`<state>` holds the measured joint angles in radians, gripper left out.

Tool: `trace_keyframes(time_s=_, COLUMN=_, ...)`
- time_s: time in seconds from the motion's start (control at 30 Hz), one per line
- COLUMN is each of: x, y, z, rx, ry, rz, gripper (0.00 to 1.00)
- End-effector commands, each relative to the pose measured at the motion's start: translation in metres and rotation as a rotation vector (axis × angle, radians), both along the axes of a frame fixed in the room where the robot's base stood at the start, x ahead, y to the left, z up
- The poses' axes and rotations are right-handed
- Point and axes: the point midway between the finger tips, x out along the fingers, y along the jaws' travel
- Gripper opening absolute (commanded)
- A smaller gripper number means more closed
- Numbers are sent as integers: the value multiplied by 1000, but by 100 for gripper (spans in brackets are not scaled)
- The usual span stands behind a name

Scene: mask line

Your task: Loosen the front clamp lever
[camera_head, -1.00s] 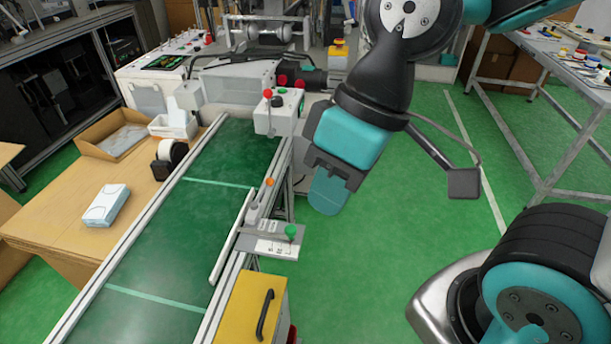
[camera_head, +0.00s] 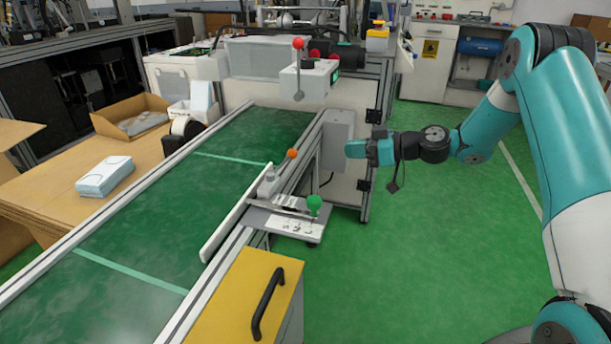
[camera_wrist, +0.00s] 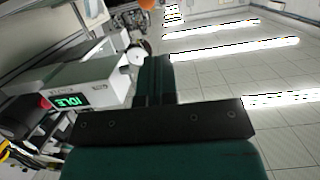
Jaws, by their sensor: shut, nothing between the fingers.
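A clamp plate (camera_head: 288,228) with a printed label is fixed at the right side of the conveyor. A lever with a green knob (camera_head: 314,204) stands at its right end. A lever with an orange knob (camera_head: 292,154) stands farther back on the same rail. I cannot tell for certain which is the front clamp lever. My gripper (camera_head: 353,149) is shut and empty, pointing left, to the right of both knobs and apart from them. In the wrist view its teal fingers (camera_wrist: 155,75) are together, and an orange ball (camera_wrist: 146,4) shows beyond them.
A control box (camera_head: 308,80) with a red-knobbed lever stands behind; its lit display (camera_wrist: 70,101) shows in the wrist view. A yellow box (camera_head: 225,306) with a black handle is in front. The green floor (camera_head: 410,270) at right is clear.

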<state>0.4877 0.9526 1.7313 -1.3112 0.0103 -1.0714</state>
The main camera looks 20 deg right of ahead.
Motion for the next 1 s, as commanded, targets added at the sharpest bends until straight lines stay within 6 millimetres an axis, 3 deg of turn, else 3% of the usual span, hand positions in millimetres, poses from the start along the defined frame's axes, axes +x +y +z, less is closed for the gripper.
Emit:
trace_keyframes(time_s=0.03, x=3, y=-8, z=-14, rx=10, ry=-20, rz=-15, gripper=0)
trace_keyframes(time_s=0.23, x=11, y=-11, z=-23, rx=19, ry=-55, rz=-33, gripper=0)
trace_keyframes(time_s=0.73, x=67, y=69, z=-42, rx=19, ry=-52, rz=-29, gripper=0)
trace_keyframes(time_s=1.0, x=85, y=91, z=-47, rx=19, ry=-50, rz=-32, gripper=0)
